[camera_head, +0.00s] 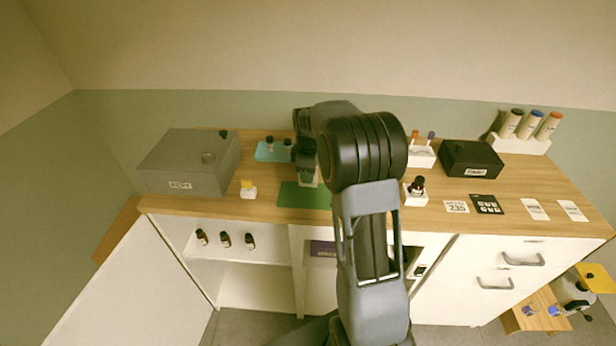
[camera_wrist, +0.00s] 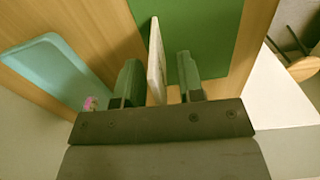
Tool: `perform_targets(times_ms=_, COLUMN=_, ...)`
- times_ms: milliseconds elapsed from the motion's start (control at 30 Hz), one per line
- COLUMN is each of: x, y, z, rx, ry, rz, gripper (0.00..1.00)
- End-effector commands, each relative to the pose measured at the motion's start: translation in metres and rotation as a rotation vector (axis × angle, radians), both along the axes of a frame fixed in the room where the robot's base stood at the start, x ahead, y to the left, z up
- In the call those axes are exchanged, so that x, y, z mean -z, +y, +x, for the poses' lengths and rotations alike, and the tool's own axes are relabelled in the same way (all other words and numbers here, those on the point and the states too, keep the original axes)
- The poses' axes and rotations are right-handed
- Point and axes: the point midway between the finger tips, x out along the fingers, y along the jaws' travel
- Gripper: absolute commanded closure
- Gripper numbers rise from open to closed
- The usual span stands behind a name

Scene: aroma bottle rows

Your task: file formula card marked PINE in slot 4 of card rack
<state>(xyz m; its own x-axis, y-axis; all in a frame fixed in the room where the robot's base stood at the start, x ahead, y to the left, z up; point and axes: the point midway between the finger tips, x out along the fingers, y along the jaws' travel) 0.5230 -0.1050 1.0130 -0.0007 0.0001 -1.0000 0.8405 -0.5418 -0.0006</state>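My gripper (camera_wrist: 160,80) points down over a green mat (camera_head: 302,196) on the counter. Its two dark green fingers stand apart in the wrist view. A thin pale upright panel (camera_wrist: 155,55), seen nearly edge-on, stands between them with a narrow gap on each side. The panel reaches past the fingertips, and no marking on it can be read. A pale piece (camera_head: 309,178) shows below the gripper in the head view. I cannot make out a card marked PINE or the card rack with its slots; my arm hides part of the counter.
A teal tray (camera_head: 265,156) lies left of my gripper, with a grey box (camera_head: 190,160) farther left. A black box (camera_head: 472,158), a tube holder (camera_head: 520,144) and flat white cards (camera_head: 535,209) (camera_head: 573,210) are on the right. Small bottles (camera_head: 225,240) stand on the shelf below.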

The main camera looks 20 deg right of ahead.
Motion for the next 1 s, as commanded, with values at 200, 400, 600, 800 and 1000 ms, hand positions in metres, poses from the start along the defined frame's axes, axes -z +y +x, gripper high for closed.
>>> perform_targets(times_ms=200, x=0.000, y=0.000, z=0.000, rx=0.000, ry=-0.001, rz=-0.001, gripper=0.82)
perform_targets(times_ms=400, x=-0.001, y=0.000, z=0.000, rx=0.000, ry=-0.001, rz=-0.001, gripper=1.00)
perform_targets(times_ms=600, x=-0.001, y=0.000, z=0.000, rx=0.000, ry=-0.001, rz=-0.001, gripper=1.00)
perform_targets(times_ms=800, x=-0.001, y=0.000, z=0.000, rx=0.000, ry=-0.001, rz=-0.001, gripper=1.00)
perform_targets(times_ms=1000, x=-0.012, y=0.000, z=0.001, rx=0.000, ry=-0.004, rz=-0.001, gripper=1.00)
